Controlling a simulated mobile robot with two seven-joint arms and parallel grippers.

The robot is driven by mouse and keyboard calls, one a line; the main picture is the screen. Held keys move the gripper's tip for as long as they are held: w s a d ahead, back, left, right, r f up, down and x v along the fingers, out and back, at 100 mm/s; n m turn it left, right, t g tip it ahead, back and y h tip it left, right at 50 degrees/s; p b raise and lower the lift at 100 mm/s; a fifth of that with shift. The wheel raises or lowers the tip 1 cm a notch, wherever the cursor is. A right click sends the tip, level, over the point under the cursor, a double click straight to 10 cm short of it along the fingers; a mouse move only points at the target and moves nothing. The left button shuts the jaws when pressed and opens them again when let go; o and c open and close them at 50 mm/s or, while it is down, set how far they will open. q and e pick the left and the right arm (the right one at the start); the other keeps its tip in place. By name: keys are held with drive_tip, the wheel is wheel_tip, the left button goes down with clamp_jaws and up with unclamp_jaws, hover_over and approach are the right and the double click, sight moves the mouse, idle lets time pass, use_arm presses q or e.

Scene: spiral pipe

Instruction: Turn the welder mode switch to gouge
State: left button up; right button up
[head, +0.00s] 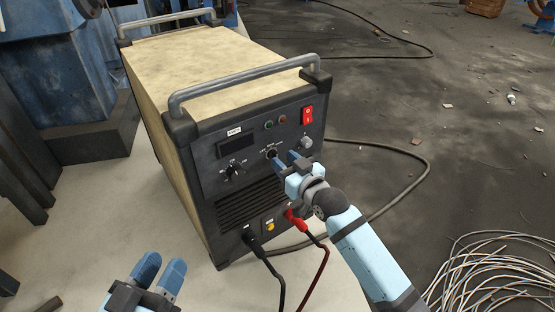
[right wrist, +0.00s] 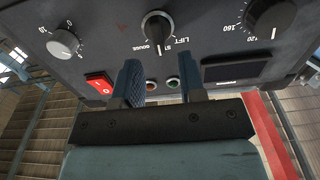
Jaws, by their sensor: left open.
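The welder (head: 255,140) stands with its dark front panel facing me. Its mode switch (head: 272,155) is a black round knob in the middle of the panel. In the right wrist view the mode switch (right wrist: 157,28) appears upside down, with LIFT and GOUGE lettering below it; I cannot clearly tell its setting. My right gripper (head: 286,161) is at the panel, beside the knob. Its fingers (right wrist: 162,78) are apart, and the knob lies beyond their tips; contact is unclear. My left gripper (head: 160,272) is open and empty, low in front of the welder.
A red power switch (head: 307,115) and a grey knob (head: 306,143) are right of the mode switch. Another black knob (head: 235,171) is at its lower left. A red plug (head: 292,216) and a black plug (head: 250,238) with cables sit below. Coiled wire (head: 490,270) lies on the floor.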

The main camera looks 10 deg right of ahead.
sight(277, 154)
drive_tip(key=shift+b+x, duration=0.4)
drive_tip(key=shift+x, duration=1.35)
use_arm(q)
drive_tip(key=shift+f+g, duration=0.3)
drive_tip(key=shift+f, duration=0.55)
